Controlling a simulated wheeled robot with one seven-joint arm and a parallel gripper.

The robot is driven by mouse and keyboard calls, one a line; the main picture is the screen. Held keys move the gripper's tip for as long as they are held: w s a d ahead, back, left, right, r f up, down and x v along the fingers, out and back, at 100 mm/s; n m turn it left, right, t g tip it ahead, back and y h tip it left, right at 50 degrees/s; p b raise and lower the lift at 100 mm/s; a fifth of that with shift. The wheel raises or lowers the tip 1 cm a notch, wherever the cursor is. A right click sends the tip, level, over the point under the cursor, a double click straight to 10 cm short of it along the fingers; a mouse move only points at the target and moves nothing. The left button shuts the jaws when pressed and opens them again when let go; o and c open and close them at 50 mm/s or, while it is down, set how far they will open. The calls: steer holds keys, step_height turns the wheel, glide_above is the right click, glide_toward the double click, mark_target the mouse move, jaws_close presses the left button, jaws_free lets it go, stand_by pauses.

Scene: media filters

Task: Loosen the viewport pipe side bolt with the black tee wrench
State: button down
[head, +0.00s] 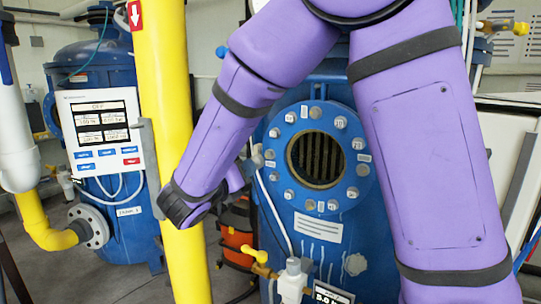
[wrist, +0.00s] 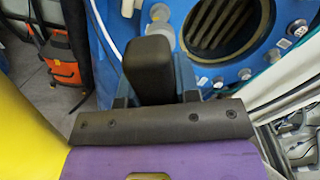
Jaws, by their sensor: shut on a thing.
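The round viewport (head: 318,158) with its barred opening sits in a blue flange ringed with several bolts on the blue tank. It also shows in the wrist view (wrist: 222,28). My gripper (head: 250,165) is at the flange's left edge, partly hidden by my purple arm. In the wrist view, a dark block (wrist: 150,70) stands in my gripper (wrist: 152,92), which is shut on it. It looks like the black tee wrench, but its tip is hidden. Bolts (wrist: 160,13) show just beyond the block. I cannot tell whether the wrench touches the side bolt.
A yellow pipe (head: 172,120) stands close left of my wrist. A control panel (head: 100,132) is behind it. A yellow-handled valve (head: 256,255) is below the flange. An orange item (head: 238,245) is on the floor behind. A white hose runs beside the flange.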

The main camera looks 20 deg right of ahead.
steer(key=shift+s+a, duration=0.25)
steer(key=shift+a, duration=0.1)
steer(key=m, duration=0.3)
steer(key=shift+m, duration=1.5)
steer(key=m, duration=0.2)
steer(key=shift+m, duration=0.4)
steer(key=m, duration=0.3)
